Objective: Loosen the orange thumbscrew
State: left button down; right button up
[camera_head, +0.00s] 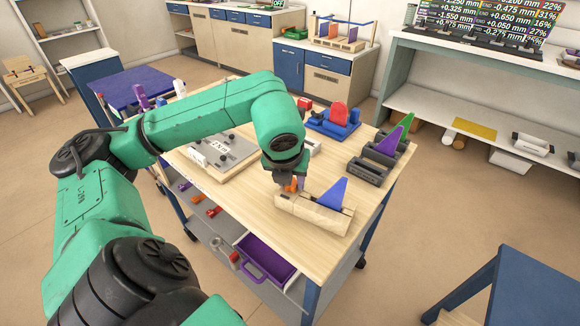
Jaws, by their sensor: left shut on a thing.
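The orange thumbscrew (291,186) shows as a small orange patch at the left end of a pale wooden fixture (318,217) near the table's front right. My left gripper (290,183) points down over that end and is shut on the thumbscrew. The wrist and fingers hide most of the screw. A blue triangular piece (334,194) stands upright in the wooden fixture, to the right of the gripper. My right gripper is not in view.
Left of the gripper lies a grey plate device (222,152). Behind are a blue holder with a red disc (336,117) and a dark rack (372,170) with a green triangle (393,138). A purple drawer (265,262) stands open below the tabletop.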

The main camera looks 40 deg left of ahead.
pick_arm(q)
jog(key=shift+f, duration=0.1)
dwell(0.3)
jog(key=shift+c, duration=2.2)
grip_release()
jog(key=shift+s+r, duration=0.1)
jog(key=shift+r, duration=0.4)
jog(key=p+v, duration=0.5)
jog(key=v, duration=0.8)
jog(key=shift+r, duration=0.25)
